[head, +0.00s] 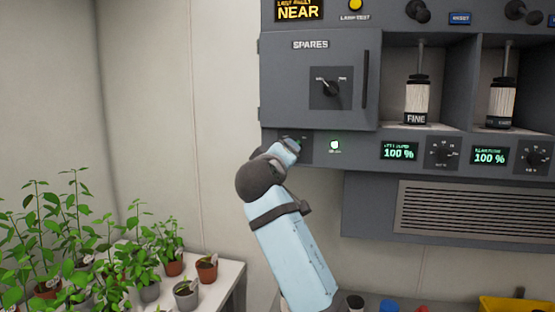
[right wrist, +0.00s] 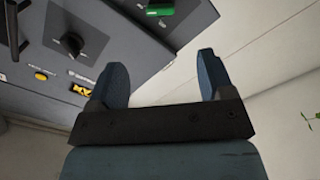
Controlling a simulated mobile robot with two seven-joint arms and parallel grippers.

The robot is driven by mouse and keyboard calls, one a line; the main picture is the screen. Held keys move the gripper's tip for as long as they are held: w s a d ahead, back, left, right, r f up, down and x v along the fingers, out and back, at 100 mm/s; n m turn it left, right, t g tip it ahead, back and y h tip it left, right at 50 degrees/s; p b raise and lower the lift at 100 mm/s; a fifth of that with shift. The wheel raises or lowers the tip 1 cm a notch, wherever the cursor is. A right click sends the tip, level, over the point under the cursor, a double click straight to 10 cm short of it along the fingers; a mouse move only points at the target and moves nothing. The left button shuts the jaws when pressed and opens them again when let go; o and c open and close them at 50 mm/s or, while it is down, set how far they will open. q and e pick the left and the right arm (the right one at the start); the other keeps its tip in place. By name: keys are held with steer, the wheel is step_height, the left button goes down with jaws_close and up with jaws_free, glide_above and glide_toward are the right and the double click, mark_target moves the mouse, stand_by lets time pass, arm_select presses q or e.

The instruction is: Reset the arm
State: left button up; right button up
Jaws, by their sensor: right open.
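My right gripper (right wrist: 161,72) is open and empty in the right wrist view, with a wide gap between its two dark blue fingers. In the head view my light blue right arm rises from the bottom, and the gripper (head: 291,146) is small and partly hidden behind the dark wrist joint. It is in front of the lower left corner of the grey wall unit (head: 391,33), just below the SPARES door (head: 288,87). I cannot tell whether it touches the unit. My left gripper is not in view.
Bays with a FINE canister (head: 416,98) and another canister (head: 500,102) are further right, above dials and 100 % displays. A white table (head: 226,285) with potted plants stands lower left. The wall area left of the unit is clear.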

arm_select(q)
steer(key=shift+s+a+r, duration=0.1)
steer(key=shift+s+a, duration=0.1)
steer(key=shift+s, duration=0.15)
arm_select(e)
steer(key=shift+s, duration=0.25)
steer(key=shift+w+f, duration=0.1)
